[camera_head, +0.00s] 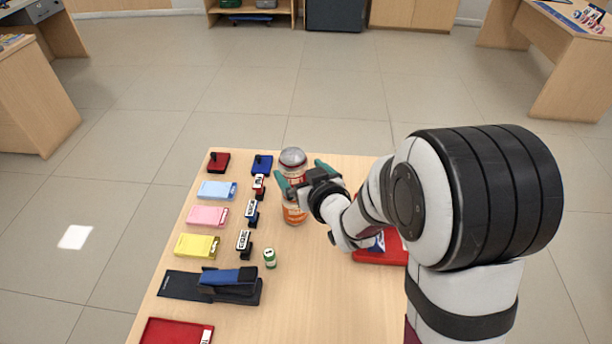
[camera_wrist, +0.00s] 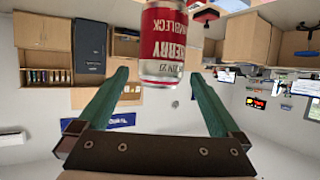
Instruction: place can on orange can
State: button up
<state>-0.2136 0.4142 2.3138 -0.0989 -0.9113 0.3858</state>
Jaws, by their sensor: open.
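A red and silver can (camera_head: 293,158) is upright, directly above the orange can (camera_head: 294,214), and appears to stand on it. The meeting of the two cans is partly hidden by my gripper. The orange can stands upright on the table. My gripper (camera_head: 303,177) is open, with its green fingers on either side of the red can. In the wrist view the red can (camera_wrist: 165,45) appears upside down, near and beyond the fingertips, with gaps between it and both fingers. The orange can does not show there.
A red object (camera_head: 372,256) lies under my arm. Bare table (camera_head: 310,300) is at the front right.

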jog(key=v, duration=0.4)
jog(key=shift+d, duration=0.1)
jog(key=s+d+m+g+h, duration=0.65)
jog(key=s+d, duration=0.55)
jog(key=s, duration=0.2)
jog(key=s+a+r+m+g+y, duration=0.1)
jog(key=s+m+g, duration=0.3)
jog(key=s, duration=1.2)
jog(key=shift+s+a+g+y, duration=0.35)
jog(key=shift+g+y, duration=0.3)
jog(key=shift+g, duration=0.2)
